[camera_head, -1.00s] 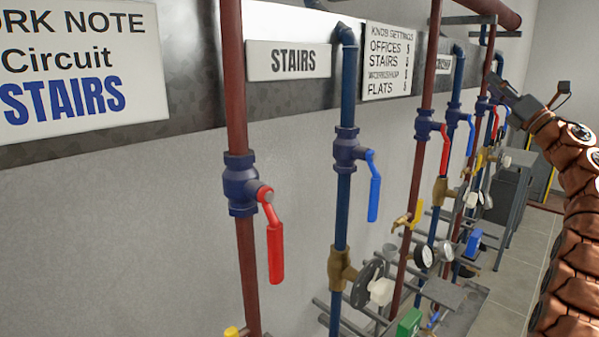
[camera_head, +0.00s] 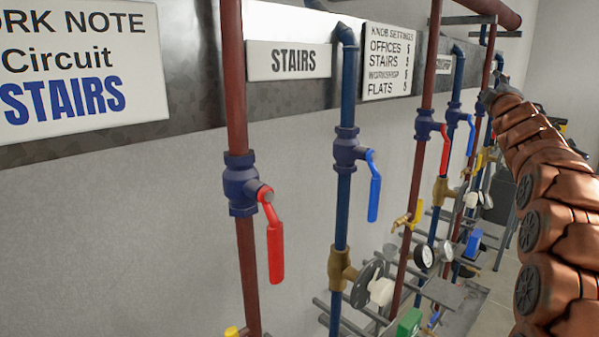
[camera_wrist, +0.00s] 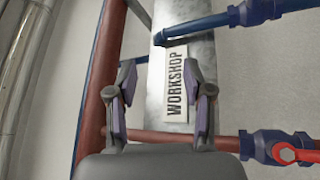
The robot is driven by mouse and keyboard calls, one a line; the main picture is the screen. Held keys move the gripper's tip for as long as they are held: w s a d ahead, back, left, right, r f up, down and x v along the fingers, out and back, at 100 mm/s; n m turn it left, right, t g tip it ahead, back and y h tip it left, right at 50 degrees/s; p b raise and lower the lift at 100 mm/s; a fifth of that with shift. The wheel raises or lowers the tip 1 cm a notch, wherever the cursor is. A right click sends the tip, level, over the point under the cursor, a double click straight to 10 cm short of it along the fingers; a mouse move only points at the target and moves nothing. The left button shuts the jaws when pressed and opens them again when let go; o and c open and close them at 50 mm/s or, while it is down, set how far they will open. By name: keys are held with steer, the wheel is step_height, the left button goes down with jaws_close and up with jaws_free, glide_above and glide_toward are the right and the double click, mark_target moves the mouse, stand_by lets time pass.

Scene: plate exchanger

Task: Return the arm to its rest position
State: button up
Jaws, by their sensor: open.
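My gripper shows in the wrist view (camera_wrist: 162,90). Its two fingers stand apart with nothing between them. Beyond them is a WORKSHOP sign (camera_wrist: 175,84) on a grey rail, between a red pipe and a blue pipe. In the head view my copper-coloured arm fills the right side, and its far end reaches up near the pipes at the back right. The gripper itself is hard to make out there.
Red pipes (camera_head: 237,100) and blue pipes (camera_head: 344,200) run along the wall. Red-handled valves (camera_head: 275,250), blue-handled valves (camera_head: 374,198), gauges and brass taps stick out from them. A STAIRS sign (camera_head: 288,61) hangs above. Floor shows at the lower right.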

steer(key=s+a+f+m+g+y, duration=0.1)
steer(key=s+a+f+m+g, duration=0.3)
steer(key=s+a+f+g, duration=0.7)
steer(key=s+a+f+m+g+y, duration=0.1)
steer(key=s+a+f+m, duration=0.45)
steer(key=f, duration=1.05)
steer(key=s+a+f+g+y, duration=0.1)
steer(key=s+a+f+g, duration=0.1)
steer(key=s+f, duration=0.4)
steer(key=s+a+f+g+y, duration=0.1)
steer(key=s+a+f, duration=0.2)
steer(key=s, duration=0.5)
steer(key=s+a+f+g+y, duration=0.1)
steer(key=s+a+f+g, duration=0.2)
steer(key=s, duration=0.7)
steer(key=s+a+f+m+g, duration=0.1)
steer(key=s+a+f+g, duration=0.2)
steer(key=s, duration=0.7)
steer(key=s+a+f+g+y, duration=0.1)
steer(key=s+a+f+g, duration=0.2)
steer(key=s, duration=0.7)
step_height(320, 180, up, 13)
steer(key=w+a+t+p, duration=0.1)
steer(key=p, duration=1.2)
steer(key=shift+t, duration=0.4)
